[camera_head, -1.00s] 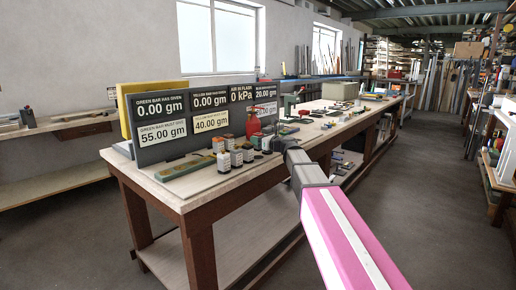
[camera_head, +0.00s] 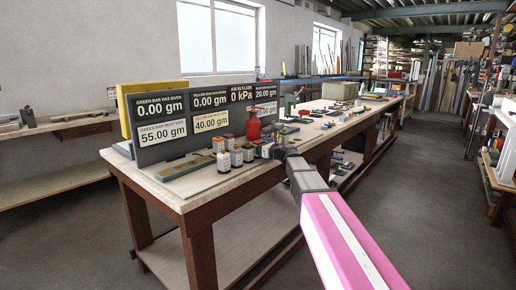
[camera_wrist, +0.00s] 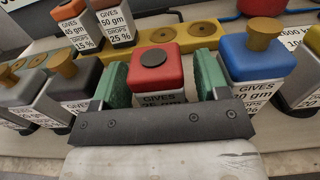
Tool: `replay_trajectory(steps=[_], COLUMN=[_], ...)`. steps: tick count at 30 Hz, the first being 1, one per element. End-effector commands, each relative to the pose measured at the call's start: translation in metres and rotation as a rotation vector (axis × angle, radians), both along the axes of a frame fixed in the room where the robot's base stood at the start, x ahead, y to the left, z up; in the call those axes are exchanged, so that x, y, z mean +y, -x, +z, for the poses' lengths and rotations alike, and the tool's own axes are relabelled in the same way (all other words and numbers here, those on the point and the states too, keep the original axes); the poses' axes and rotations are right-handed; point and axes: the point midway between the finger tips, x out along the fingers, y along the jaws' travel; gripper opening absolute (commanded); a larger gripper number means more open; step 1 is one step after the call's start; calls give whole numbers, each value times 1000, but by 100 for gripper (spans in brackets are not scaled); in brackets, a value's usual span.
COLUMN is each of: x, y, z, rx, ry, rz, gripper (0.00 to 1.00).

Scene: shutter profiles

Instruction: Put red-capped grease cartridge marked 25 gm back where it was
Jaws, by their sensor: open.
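In the wrist view the red-capped grease cartridge (camera_wrist: 155,68) stands upright between the two green fingers of my gripper (camera_wrist: 163,80). Its cap is red with a dark round knob, and its white label reads GIVES and a partly hidden figure like 25 gm. The fingers stand on either side of it, and the jaws are open. The dark gripper bar covers the lower label. In the head view my gripper (camera_head: 279,151) is at the bench's front edge, right of the cartridge group; I cannot pick out the red-capped cartridge there.
A blue-capped cartridge (camera_wrist: 257,62) stands close to the right finger. Dark-capped cartridges are at left, and a yellow bar with holes (camera_wrist: 172,38) lies behind. In the head view a red flask (camera_head: 253,127) stands before the display board (camera_head: 160,152) on the bench (camera_head: 181,203).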

Motion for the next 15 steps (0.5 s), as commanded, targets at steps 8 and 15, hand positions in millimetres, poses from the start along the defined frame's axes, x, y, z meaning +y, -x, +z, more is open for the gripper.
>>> replay_trajectory(steps=[8, 15], x=[-17, -55], y=[15, 45], z=[2, 2], rx=[0, 0], ry=[0, 0], rz=[-1, -2], gripper=[68, 68])
